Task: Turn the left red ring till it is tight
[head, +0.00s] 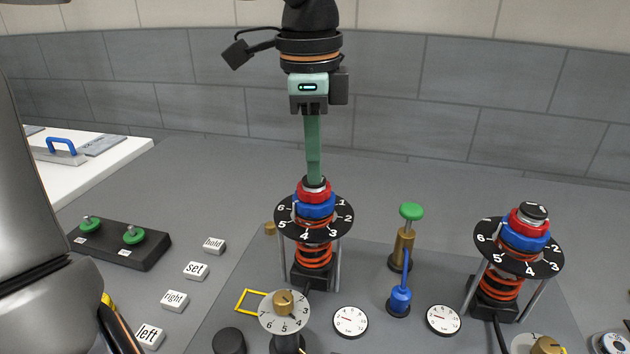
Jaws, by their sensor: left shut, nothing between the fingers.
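The left red ring (302,195) sits near the top of the left spring unit, above a blue ring (317,211) and a black numbered disc (284,222). My left gripper (315,181) comes straight down from above with its long green fingers closed together. Its fingertips are at the dark top cap of the left unit, just above the red ring and partly covering the cap. I cannot tell whether they touch it. Nothing shows between the fingers. My right gripper is not in view.
A similar unit with its own red ring (516,222) stands at the right. Between them are a green-topped plunger (411,212) and a blue lever (399,299). In front are a numbered dial (270,317) and white gauges (350,321). Label blocks (196,271) lie left.

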